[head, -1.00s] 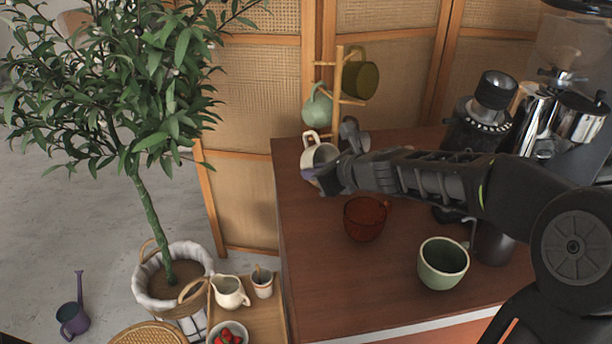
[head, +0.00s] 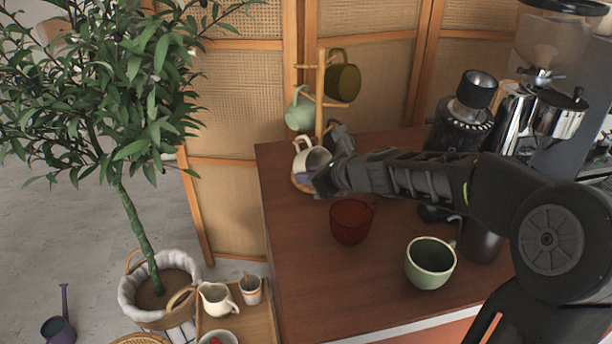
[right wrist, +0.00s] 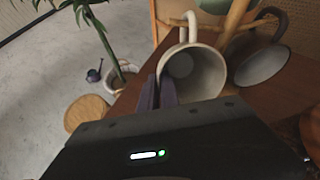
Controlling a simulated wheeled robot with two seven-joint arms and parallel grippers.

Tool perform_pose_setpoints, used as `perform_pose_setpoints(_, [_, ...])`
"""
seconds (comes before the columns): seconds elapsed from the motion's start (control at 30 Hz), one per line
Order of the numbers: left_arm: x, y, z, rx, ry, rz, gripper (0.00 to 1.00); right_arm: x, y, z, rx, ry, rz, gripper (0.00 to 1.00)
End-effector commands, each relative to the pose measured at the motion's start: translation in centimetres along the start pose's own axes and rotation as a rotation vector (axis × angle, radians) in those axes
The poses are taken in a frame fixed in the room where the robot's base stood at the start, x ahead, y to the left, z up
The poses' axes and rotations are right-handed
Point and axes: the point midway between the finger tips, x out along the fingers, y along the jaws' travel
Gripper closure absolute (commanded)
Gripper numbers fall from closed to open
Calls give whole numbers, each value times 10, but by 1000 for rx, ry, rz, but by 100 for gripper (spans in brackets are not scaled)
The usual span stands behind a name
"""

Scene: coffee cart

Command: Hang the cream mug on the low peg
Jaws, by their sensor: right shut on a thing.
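The cream mug (head: 316,159) is at the mug tree's foot, its handle toward the post side. My right gripper (head: 318,182) is shut on it; the fingers (right wrist: 160,90) are at the mug's left wall in the right wrist view, where the open mouth of the cream mug (right wrist: 197,74) faces the camera. The wooden mug tree (head: 320,88) holds an olive mug (head: 344,82) high on the right and a sage green mug (head: 299,112) on the left. I cannot tell whether the cream mug's handle touches a peg. My left gripper is not in view.
A grey mug (right wrist: 258,64) is just right of the cream mug, close to the tree. A red-brown cup (head: 350,222) and a green cup (head: 431,264) stand on the wooden counter (head: 300,260). The grinder (head: 468,112) stands at right.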

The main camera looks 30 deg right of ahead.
Motion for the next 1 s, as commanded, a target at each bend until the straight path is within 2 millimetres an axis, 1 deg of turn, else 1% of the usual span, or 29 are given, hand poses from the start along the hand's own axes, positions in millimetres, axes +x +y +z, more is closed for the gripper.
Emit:
perform_pose_setpoints(0.1, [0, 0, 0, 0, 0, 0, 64, 0, 0, 0, -1, 0, 1, 100])
perform_pose_setpoints(0.13, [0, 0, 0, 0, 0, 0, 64, 0, 0, 0, -1, 0, 1, 94])
perform_pose_setpoints(0.43, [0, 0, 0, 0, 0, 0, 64, 0, 0, 0, 0, 0, 1, 69])
perform_pose_setpoints(0.67, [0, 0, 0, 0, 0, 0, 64, 0, 1, -1, 1, 2, 2, 69])
perform_pose_setpoints(0.77, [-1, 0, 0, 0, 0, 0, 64, -3, 0, 0, 1, 1, 1, 69])
perform_pose_setpoints(0.87, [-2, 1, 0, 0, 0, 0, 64, -12, 0, 1, 0, 0, -1, 69])
perform_pose_setpoints(1.0, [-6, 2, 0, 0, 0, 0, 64, -33, 0, 2, -1, -1, -2, 69])
